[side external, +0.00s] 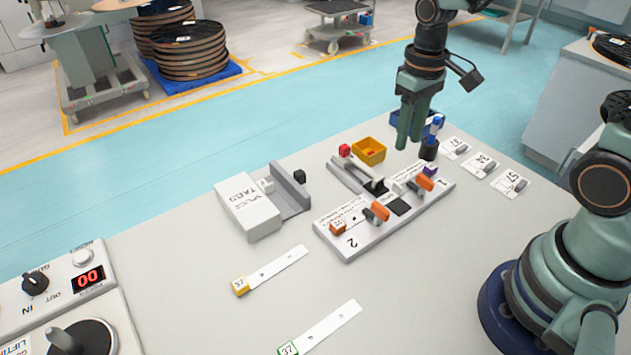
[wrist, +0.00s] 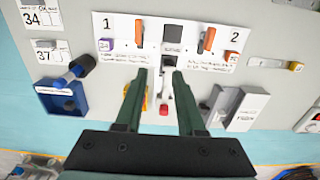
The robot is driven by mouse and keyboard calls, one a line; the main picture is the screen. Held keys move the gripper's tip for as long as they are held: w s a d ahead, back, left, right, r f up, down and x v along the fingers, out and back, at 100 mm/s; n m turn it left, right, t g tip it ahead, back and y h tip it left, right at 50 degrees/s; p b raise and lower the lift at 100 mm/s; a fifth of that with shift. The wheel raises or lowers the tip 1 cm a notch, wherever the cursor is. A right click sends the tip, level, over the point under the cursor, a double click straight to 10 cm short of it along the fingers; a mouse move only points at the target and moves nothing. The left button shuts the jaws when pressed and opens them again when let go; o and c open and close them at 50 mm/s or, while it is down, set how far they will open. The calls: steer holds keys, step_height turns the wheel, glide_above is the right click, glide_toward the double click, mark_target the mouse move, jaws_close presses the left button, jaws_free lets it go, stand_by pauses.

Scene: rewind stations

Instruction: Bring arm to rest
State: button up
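My gripper (side external: 408,132) hangs above the back of the table, with its fingers pointing down. In the wrist view my gripper (wrist: 160,72) has its two green fingers apart, with nothing held between them. Below it is the white station board (side external: 347,247), with sides marked 1 and 2 and orange levers (side external: 377,212). A red-knobbed lever (wrist: 163,108) shows between the fingers in the wrist view. The yellow bin (side external: 369,151) is left of the gripper in the side view; the left finger mostly hides it in the wrist view.
A dark blue bin (wrist: 62,100) and a black-and-blue upright tool (side external: 430,148) stand near my gripper. A white TABS dispenser (side external: 248,207) is at centre left. Labelled strips (side external: 333,323) lie in front. A control panel with a red display (side external: 88,279) is at left.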

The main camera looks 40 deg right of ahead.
steer(key=shift+r, duration=0.2)
steer(key=s+a+r+t, duration=0.1)
steer(key=s+r+t, duration=0.3)
steer(key=r, duration=0.5)
steer(key=shift+s+a+r+t, duration=0.15)
steer(key=shift+s+r+t, duration=0.15)
steer(key=shift+t, duration=0.5)
